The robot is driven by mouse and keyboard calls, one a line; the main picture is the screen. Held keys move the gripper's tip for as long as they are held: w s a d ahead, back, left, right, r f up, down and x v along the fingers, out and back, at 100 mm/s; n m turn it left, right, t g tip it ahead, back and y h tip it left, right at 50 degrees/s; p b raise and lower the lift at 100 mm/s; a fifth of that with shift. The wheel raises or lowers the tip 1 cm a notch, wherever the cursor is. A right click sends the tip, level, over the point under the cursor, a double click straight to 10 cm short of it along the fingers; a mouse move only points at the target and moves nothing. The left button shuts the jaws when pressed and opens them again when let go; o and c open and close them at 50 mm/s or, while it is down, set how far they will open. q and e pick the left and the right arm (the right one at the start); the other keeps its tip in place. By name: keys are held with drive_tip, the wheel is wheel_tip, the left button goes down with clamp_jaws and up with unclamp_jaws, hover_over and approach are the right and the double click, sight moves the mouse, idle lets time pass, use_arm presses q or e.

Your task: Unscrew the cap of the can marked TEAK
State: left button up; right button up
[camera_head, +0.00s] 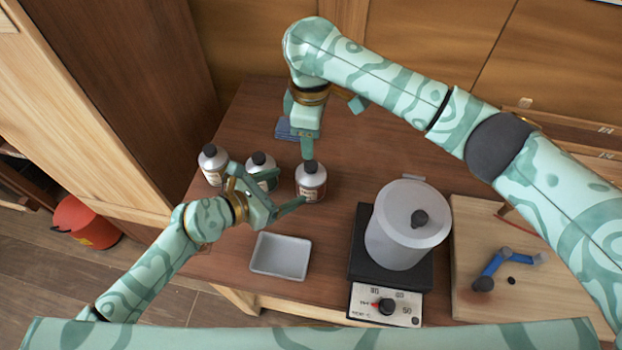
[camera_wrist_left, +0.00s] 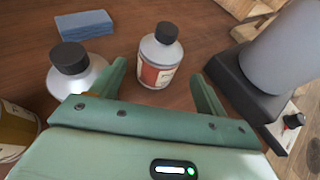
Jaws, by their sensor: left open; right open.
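Three silver cans with black caps stand upright in a row: a left can (camera_head: 213,166), a middle can with a dark green label (camera_head: 262,166) and a right can with a red label (camera_head: 311,184). No label is legible, so I cannot tell which reads TEAK. My left gripper (camera_head: 291,187) is open, its fingers pointing at the red-labelled can. In the left wrist view that can (camera_wrist_left: 158,66) stands beyond and between the fingertips, apparently untouched, its black cap (camera_wrist_left: 166,32) on. My right gripper (camera_head: 309,142) is open above and behind this can, one finger near its cap.
A grey tray (camera_head: 281,273) lies at the front edge. A lidded pot (camera_head: 400,240) stands on a hot plate (camera_head: 364,262) at the right. A wooden board (camera_head: 540,295) holds a blue tool. A blue block (camera_head: 284,130) lies behind the cans. A red bucket (camera_head: 85,222) is on the floor.

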sight(311, 176)
use_arm(q)
drive_tip(key=x, duration=0.9)
